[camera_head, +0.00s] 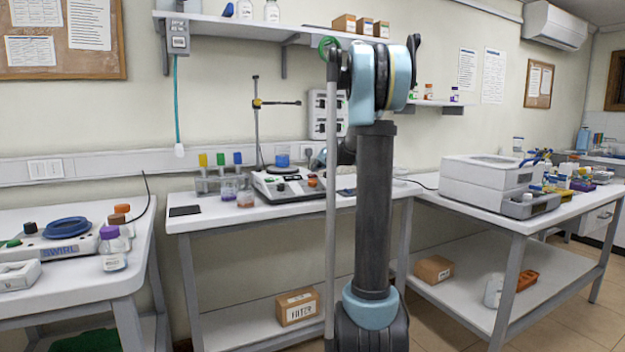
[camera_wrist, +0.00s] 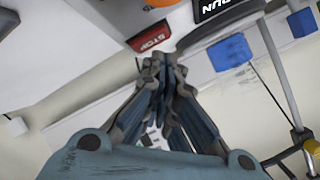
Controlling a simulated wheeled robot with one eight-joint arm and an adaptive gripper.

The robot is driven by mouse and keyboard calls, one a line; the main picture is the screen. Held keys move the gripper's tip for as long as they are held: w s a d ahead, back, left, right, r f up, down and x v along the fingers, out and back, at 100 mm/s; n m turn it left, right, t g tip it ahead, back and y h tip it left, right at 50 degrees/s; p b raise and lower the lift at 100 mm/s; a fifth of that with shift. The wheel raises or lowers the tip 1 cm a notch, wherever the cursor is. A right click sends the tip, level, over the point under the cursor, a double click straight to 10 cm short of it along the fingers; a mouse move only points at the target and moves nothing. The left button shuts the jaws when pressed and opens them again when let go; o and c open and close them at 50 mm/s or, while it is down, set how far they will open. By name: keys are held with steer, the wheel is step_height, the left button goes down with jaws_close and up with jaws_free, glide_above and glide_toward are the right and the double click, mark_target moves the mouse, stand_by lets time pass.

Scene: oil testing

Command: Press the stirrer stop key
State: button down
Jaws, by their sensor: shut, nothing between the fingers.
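In the wrist view, a red key marked STOP (camera_wrist: 150,38) sits on a white housing (camera_wrist: 125,15). A black key marked RUN (camera_wrist: 215,8) is to its right, cut by the top edge. My gripper (camera_wrist: 160,62) is shut and empty, its tips pictured just below the STOP key. A small gap shows in the picture; whether they touch it I cannot tell. My arm hides the gripper there.
A stand with a yellow clamp (camera_head: 257,104) rises behind the stirrer, and the clamp also shows in the wrist view (camera_wrist: 313,146). Capped tubes (camera_head: 220,160) and small beakers (camera_head: 229,189) stand left of the stirrer. A white instrument (camera_head: 480,180) is on the right bench.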

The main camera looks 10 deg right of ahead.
steer(key=shift+w+a+f, duration=0.1)
steer(key=shift+w+f, duration=0.1)
steer(key=shift+f, duration=0.45)
stand_by(0.8)
steer(key=shift+s+r, duration=0.1)
steer(key=shift+r, duration=0.05)
stand_by(0.3)
steer(key=shift+s+r, duration=0.2)
steer(key=shift+r, duration=0.45)
steer(key=shift+s+d+r, duration=0.15)
steer(key=shift+s+r, duration=0.1)
steer(key=shift+r, duration=0.55)
steer(key=shift+s+d+r, duration=0.1)
steer(key=shift+s+r, duration=0.2)
steer(key=shift+r, duration=0.45)
steer(key=shift+s+d+r, duration=0.15)
steer(key=shift+s+r, duration=0.1)
steer(key=shift+r, duration=0.55)
